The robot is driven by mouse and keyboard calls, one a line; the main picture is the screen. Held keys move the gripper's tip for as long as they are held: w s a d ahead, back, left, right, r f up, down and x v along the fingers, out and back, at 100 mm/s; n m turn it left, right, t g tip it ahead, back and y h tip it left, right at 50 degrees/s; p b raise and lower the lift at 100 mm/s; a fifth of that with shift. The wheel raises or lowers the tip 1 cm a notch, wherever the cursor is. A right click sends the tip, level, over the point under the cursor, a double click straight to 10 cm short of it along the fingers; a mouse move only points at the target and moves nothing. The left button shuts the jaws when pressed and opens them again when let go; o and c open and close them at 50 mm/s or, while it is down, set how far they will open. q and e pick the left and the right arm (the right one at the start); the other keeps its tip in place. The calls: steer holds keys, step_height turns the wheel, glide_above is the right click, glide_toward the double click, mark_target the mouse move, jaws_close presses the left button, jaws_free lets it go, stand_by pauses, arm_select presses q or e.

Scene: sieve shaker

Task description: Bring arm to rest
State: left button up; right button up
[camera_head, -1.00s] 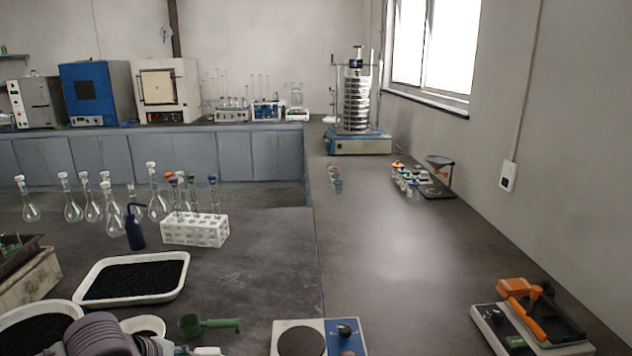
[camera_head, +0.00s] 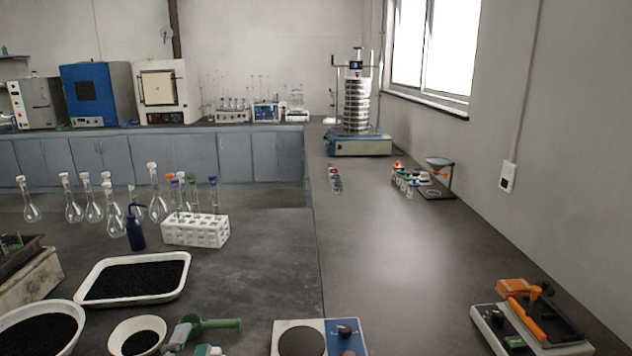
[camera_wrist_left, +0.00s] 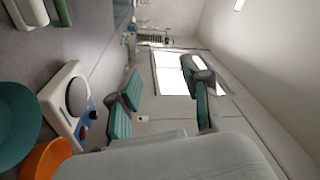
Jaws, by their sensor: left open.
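In the head view only the fingertips of my left gripper (camera_head: 194,342) show at the bottom edge. They sit beside a white bowl of black grains (camera_head: 140,338) and in front of a green scoop (camera_head: 216,324). I cannot tell whether they touch the scoop. In the left wrist view the left gripper (camera_wrist_left: 160,74) has its two teal-padded fingers wide apart with nothing between them. The rest of the left arm is out of the head view. My right gripper is not in view.
A white tray of black grains (camera_head: 86,292) and a larger bowl (camera_head: 78,312) lie at left. A hotplate (camera_head: 345,333) stands right of the scoop. A tube rack (camera_head: 196,232), flasks and the sieve shaker (camera_head: 360,144) stand farther back. The right-hand counter's middle is clear.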

arm_select(q)
steer(key=s+a+f+n+g+y, duration=0.15)
steer(key=s+f+n+g, duration=0.25)
steer(key=f, duration=0.4)
steer(key=s+a+f+n+g+y, duration=0.1)
steer(key=s+a+f+n+g, duration=0.1)
steer(key=s+f+n+g, duration=0.45)
steer(key=s+d+f+n+g+h, duration=0.1)
steer(key=s+d+f+g, duration=0.15)
steer(key=s+f, duration=0.3)
steer(key=s+d+f+g+h, duration=0.1)
steer(key=s+f+g, duration=0.25)
steer(key=s, duration=0.35)
step_height(320, 180, down, 28)
steer(key=s, duration=0.1)
steer(key=s+a+f+g, duration=0.2)
steer(key=s+a+f, duration=0.1)
steer(key=s+f, duration=1.2)
steer(key=shift+s+a, duration=0.2)
steer(key=shift+s, duration=0.5)
